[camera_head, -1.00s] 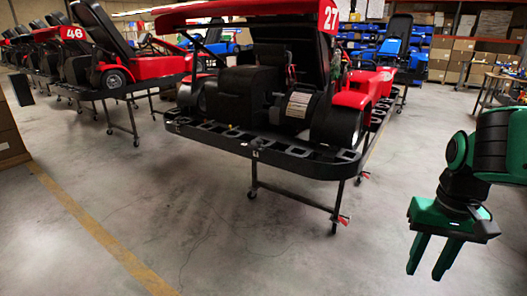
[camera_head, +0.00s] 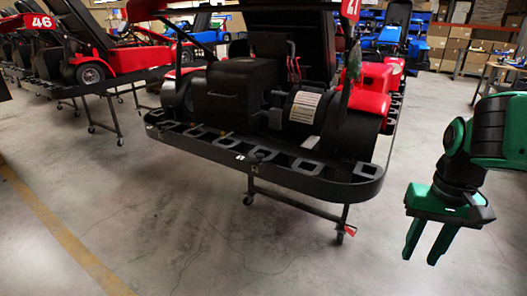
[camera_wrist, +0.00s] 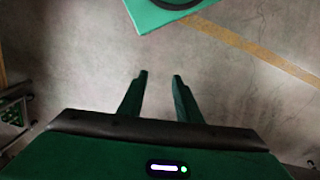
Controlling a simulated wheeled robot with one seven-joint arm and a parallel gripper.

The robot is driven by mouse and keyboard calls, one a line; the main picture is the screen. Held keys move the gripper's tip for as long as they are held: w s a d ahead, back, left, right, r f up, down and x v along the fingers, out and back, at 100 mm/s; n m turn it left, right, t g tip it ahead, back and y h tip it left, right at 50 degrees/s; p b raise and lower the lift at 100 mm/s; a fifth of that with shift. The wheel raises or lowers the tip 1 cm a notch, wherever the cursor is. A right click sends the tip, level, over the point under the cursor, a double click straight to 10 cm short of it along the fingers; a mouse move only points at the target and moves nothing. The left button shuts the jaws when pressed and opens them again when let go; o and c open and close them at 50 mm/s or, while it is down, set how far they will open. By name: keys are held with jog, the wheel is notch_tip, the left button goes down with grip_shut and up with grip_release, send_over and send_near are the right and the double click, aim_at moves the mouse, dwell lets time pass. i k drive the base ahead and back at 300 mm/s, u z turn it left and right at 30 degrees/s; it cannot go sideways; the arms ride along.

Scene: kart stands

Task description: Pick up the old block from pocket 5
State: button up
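A red and black kart (camera_head: 250,95) stands raised on a wheeled stand in the head view. My gripper (camera_head: 428,246) hangs at the right of the head view, fingers down, apart from the kart. In the wrist view my gripper (camera_wrist: 160,78) is open with nothing between its fingers, above bare floor.
The kart's stand (camera_head: 295,206) has legs with casters under the tray. Another red kart (camera_head: 110,62) stands behind at left. Shelves with boxes (camera_head: 455,45) line the back right. Grey floor (camera_head: 180,245) is clear in front, with a yellow line (camera_head: 65,235) at left.

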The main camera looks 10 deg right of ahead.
aim_at(272, 156)
jog(key=i, duration=0.2)
jog(key=u, duration=0.05)
jog(key=k, duration=0.5)
jog(key=u, duration=0.3)
jog(key=i, duration=1.65)
jog(key=z, duration=0.6)
